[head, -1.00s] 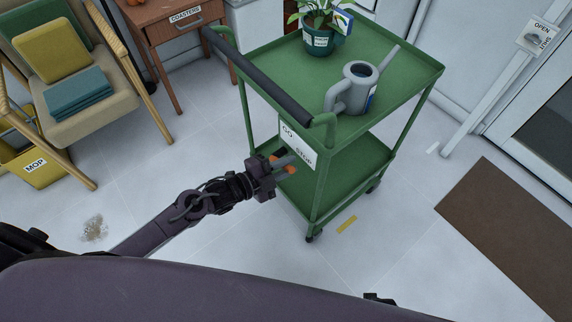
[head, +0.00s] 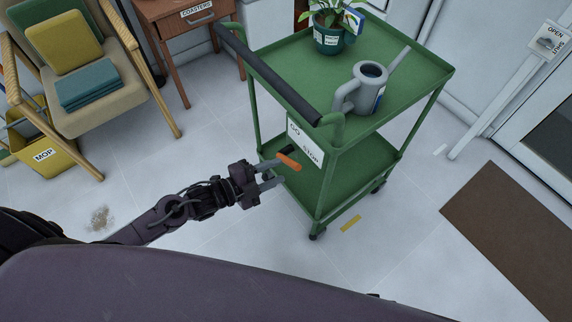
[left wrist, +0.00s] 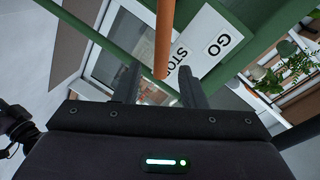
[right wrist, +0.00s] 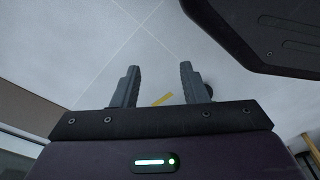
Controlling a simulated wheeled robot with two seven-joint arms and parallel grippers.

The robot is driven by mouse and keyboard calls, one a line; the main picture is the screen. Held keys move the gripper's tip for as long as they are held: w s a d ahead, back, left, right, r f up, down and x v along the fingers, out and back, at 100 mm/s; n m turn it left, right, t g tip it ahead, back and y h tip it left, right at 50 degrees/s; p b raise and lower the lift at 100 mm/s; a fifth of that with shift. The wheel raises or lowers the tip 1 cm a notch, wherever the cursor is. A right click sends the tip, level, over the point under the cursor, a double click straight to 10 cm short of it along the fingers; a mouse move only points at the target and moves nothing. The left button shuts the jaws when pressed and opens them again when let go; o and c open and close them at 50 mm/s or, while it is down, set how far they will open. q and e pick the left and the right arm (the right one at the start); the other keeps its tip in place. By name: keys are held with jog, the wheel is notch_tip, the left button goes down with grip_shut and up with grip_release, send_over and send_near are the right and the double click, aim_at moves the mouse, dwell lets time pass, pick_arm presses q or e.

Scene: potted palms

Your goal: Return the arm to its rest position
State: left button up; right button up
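My left gripper (head: 274,173) is open beside the green cart (head: 408,85), low at its near side. An orange lever (head: 288,160) with a dark end shows just past the fingers, below the GO/STOP sign (head: 305,140). In the left wrist view the orange lever (left wrist: 163,40) reaches down between the two spread fingers (left wrist: 158,85), with gaps on both sides. Which word the lever stands at I cannot tell. My right gripper (right wrist: 158,85) is open and empty above the pale floor; it does not show clearly in the head view.
A grey watering can (head: 368,95) and a potted plant (head: 328,38) stand on the cart's top. A chair (head: 110,100), a yellow mop bucket (head: 48,150) and a wooden desk (head: 170,22) are at the left. A brown mat (head: 510,250) lies right.

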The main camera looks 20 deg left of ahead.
pick_arm(q)
jog(key=shift+v, duration=0.8)
pick_arm(e)
jog(key=shift+s+f, duration=0.2)
jog(key=shift+s, duration=0.2)
jog(key=shift+w+a, duration=0.1)
jog(key=shift+a, duration=0.05)
